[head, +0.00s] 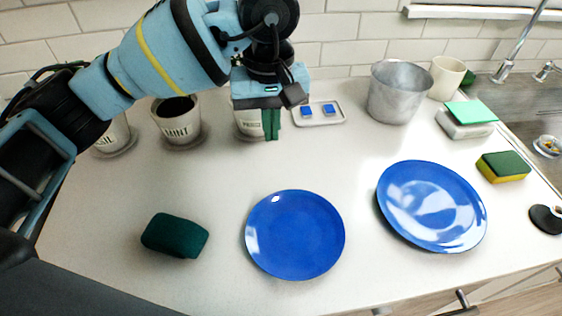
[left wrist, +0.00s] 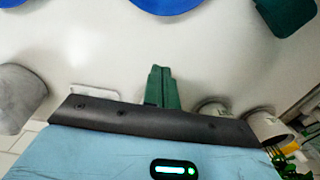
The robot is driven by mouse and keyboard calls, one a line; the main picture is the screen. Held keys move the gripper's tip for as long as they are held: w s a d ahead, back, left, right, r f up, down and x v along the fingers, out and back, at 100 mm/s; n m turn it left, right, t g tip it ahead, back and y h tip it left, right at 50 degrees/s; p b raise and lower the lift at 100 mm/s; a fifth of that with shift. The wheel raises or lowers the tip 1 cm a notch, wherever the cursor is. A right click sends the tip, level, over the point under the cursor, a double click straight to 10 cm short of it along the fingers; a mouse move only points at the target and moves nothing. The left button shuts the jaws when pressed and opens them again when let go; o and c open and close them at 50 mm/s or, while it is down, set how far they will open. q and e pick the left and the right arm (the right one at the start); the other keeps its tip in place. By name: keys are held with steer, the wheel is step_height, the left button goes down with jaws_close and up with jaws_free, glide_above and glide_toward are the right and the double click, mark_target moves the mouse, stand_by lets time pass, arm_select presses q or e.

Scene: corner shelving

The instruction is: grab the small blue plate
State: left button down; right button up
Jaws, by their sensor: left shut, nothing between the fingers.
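The small blue plate (head: 295,235) lies flat on the white counter near its front, in the middle of the head view. A larger blue plate (head: 431,206) lies to its right. My left gripper (head: 271,124) is shut and empty, with its green fingers together above the back of the counter, well behind the small plate. In the left wrist view my gripper's fingers (left wrist: 160,88) are together, and a blue plate (left wrist: 166,4) shows only partly at the top edge. My right gripper is not in view.
A dark green block (head: 175,235) lies left of the small plate. A sponge (head: 503,167) and sink (head: 540,105) are at right. The counter between gripper and small plate is clear.

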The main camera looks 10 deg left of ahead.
mark_target(274, 187)
arm_select(q)
step_height(274, 187, down, 10)
steer(key=shift+s+f+p, duration=0.15)
steer(key=shift+p, duration=0.15)
steer(key=shift+s+d+r+p, duration=0.15)
steer(key=shift+s+d+p, duration=0.15)
steer(key=shift+s, duration=0.25)
steer(key=shift+s+d+r+p, duration=0.15)
steer(key=shift+s+p, duration=0.1)
steer(key=shift+s, duration=0.3)
steer(key=shift+s+d+f, duration=0.15)
steer(key=shift+s+d, duration=0.15)
steer(key=shift+s, duration=0.35)
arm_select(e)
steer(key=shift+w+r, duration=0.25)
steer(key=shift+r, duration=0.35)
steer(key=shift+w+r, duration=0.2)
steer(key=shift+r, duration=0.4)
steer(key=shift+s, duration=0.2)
